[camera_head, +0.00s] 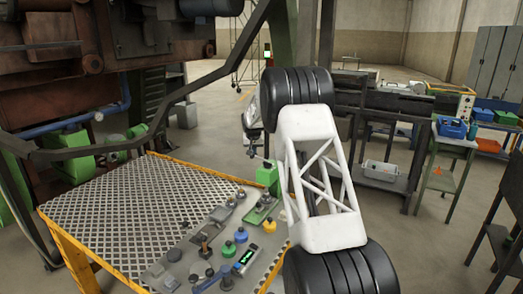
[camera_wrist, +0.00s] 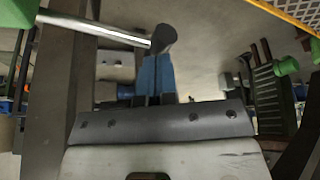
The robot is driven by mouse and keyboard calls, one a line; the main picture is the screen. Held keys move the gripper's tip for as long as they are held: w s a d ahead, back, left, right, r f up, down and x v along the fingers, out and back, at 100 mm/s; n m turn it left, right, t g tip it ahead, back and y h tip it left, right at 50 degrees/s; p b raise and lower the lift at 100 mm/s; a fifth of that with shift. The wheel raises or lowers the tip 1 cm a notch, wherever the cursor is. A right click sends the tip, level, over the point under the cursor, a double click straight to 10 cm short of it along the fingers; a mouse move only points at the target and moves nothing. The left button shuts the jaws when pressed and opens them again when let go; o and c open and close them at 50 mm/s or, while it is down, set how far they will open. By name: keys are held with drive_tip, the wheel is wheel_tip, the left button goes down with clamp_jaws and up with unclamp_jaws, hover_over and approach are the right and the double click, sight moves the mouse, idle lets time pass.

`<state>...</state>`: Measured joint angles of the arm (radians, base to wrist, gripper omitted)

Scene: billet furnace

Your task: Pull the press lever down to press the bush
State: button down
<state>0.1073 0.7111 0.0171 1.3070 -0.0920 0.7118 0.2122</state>
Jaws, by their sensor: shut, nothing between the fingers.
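The press lever shows in the wrist view as a pale metal rod (camera_wrist: 95,27) ending in a dark knob (camera_wrist: 163,38). It runs from a green part (camera_wrist: 17,14) at the upper left. My gripper (camera_wrist: 157,60) has blue fingers, shut together with nothing between them. Their tips are at the knob in the picture; I cannot tell whether they touch it. In the head view, the green press (camera_head: 268,176) stands at the right edge of the workbench, partly behind my arm. My gripper is small and mostly hidden there. I cannot make out the bush.
The bench has a grated top (camera_head: 135,205) with a yellow edge. A green side table (camera_head: 447,145) with a blue box stands at the right. Floor is open behind.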

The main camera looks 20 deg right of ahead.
drive_tip(key=shift+r, duration=3.2)
drive_tip(key=shift+r, duration=2.55)
